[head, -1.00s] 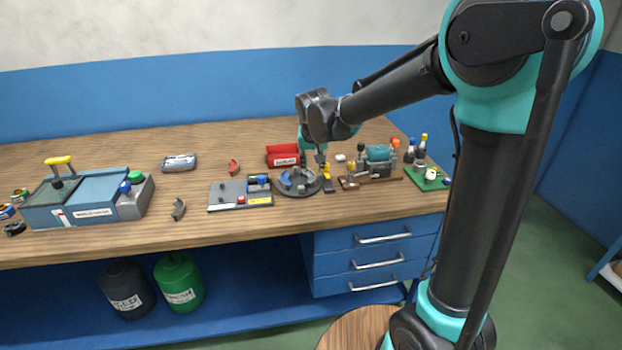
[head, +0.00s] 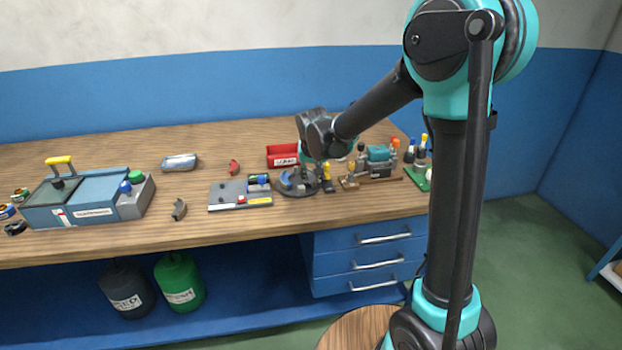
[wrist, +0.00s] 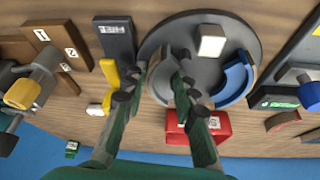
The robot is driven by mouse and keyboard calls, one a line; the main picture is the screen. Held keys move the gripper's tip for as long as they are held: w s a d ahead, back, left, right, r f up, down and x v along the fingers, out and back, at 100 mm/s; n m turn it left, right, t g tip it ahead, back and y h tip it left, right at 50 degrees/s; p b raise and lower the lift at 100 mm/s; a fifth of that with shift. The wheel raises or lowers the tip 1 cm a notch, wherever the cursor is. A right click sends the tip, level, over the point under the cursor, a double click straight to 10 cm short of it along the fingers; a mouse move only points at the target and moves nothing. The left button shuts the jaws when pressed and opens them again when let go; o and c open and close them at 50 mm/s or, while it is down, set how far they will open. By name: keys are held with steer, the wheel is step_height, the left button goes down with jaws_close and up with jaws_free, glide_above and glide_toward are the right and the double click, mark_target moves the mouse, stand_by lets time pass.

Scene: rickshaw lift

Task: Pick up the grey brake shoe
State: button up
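A round dark grey plate (head: 283,191) stands on the bench and also shows in the wrist view (wrist: 205,20). On it are a blue curved shoe (wrist: 238,78), a pale block (wrist: 211,42) and a grey curved shoe (wrist: 160,84). My gripper (wrist: 158,80) is open over the plate, its fingers on either side of the grey shoe. No grip on it shows, and the fingers partly hide it. In the head view my gripper (head: 314,172) is low over the plate's right part. Another grey curved shoe (head: 179,210) lies apart, near the bench's front edge.
A red bin (head: 282,155) stands behind the plate. A grey tray with small parts (head: 228,195) is left of it; a yellow-and-black tool (head: 326,178) and a wooden fixture (head: 372,175) are right. A red shoe (head: 234,167) lies behind the tray. The bench's left middle is mostly clear.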

mark_target(312, 177)
jaws_close()
steer(key=shift+r, duration=0.1)
step_height(312, 177, up, 20)
stand_by(0.6)
